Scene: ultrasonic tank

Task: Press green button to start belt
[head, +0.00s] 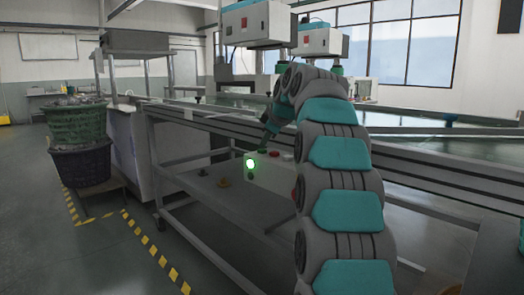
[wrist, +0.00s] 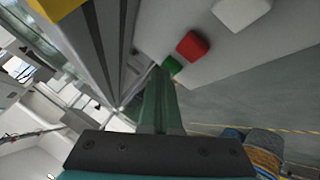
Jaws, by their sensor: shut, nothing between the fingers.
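A glowing green round button (head: 250,163) shows in the head view on the grey panel below the belt's side rail. In the wrist view a green button (wrist: 173,65) sits right beside the tip of my gripper (wrist: 159,72), partly hidden by it; I cannot tell whether they touch. A red button (wrist: 192,46) is just beside it, also visible in the head view (head: 275,154). In the head view my gripper (head: 267,136) points down, above and right of the glowing button. Its fingers are together and hold nothing.
A white block-like button (wrist: 242,13) lies beyond the red one. The long conveyor rail (head: 400,165) runs behind my arm. Stacked green and dark baskets (head: 78,125) stand at left. Yellow-black striped tape (head: 142,238) marks open floor at front left.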

